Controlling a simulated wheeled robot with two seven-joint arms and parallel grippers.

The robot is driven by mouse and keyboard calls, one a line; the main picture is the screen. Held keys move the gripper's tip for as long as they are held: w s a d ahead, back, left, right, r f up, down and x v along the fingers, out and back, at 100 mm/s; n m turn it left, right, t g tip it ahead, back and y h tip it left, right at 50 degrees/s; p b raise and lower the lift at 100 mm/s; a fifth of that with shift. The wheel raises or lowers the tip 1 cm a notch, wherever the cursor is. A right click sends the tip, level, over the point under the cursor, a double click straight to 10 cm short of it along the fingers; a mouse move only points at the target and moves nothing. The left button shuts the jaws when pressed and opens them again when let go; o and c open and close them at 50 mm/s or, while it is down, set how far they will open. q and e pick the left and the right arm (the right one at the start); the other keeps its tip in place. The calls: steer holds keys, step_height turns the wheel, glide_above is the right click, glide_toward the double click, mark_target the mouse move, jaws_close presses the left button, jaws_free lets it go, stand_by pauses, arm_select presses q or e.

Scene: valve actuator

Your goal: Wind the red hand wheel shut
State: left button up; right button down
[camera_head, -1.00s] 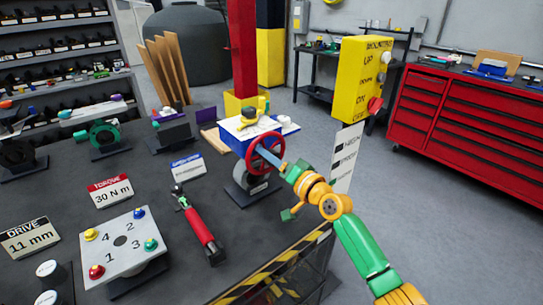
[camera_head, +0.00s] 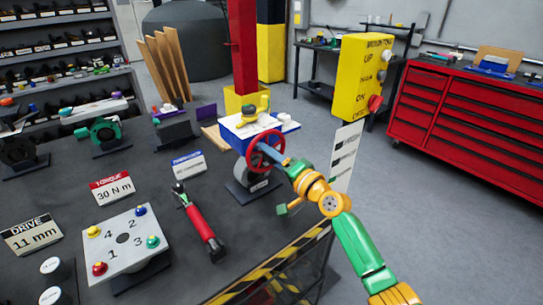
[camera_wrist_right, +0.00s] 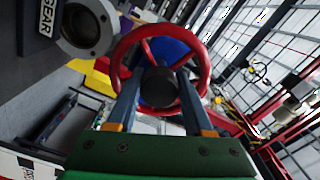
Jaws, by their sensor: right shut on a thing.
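The red hand wheel (camera_head: 254,150) stands upright on the side of the blue valve actuator (camera_head: 234,127), which sits at the right edge of the dark bench. It also shows in the right wrist view (camera_wrist_right: 204,72), large and close, with a dark round hub in its middle. My right gripper (camera_head: 279,160) reaches the wheel from the right. In the right wrist view its two fingers (camera_wrist_right: 158,92) reach to either side of the hub, inside the rim, and are shut on the wheel. Their exact contact is partly hidden. My left gripper is not in view.
On the bench are a red-handled torque wrench (camera_head: 202,228), a grey plate with numbered coloured bolts (camera_head: 128,243), and several label signs. A yellow control box (camera_head: 363,75) stands behind my right arm. A red tool cabinet (camera_head: 470,115) is at the right, with open floor before it.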

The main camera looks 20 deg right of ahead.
steer(key=shift+f, duration=0.1)
steer(key=shift+c, duration=2.4)
jaws_free()
steer(key=shift+o, duration=0.9)
steer(key=shift+w+a, duration=0.1)
steer(key=v, duration=0.7)
